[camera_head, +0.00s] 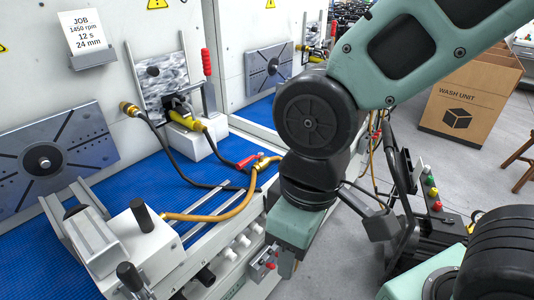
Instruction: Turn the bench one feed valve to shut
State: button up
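A valve with a red lever (248,161) lies on the blue bench, joined to a brass fitting and an orange-yellow hose (236,207). The lever lies nearly flat, pointing left; whether the valve is open or shut cannot be told. No label shows which bench is bench one. My arm comes down from the upper right, in front of the bench edge. My gripper (287,262) points down at the front of the bench, right of and below the red lever and apart from it. Its fingers are small and partly hidden, so their opening is unclear.
White knobs (241,241) line the front panel. A wash unit carton (472,95) stands on the floor behind.

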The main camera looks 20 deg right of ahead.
aim_at(242, 165)
jog(key=i+l+u, duration=0.15)
jog(key=i, duration=0.25)
jog(key=i+l+u, duration=0.1)
jog(key=i, duration=0.3)
jog(key=l, duration=0.1)
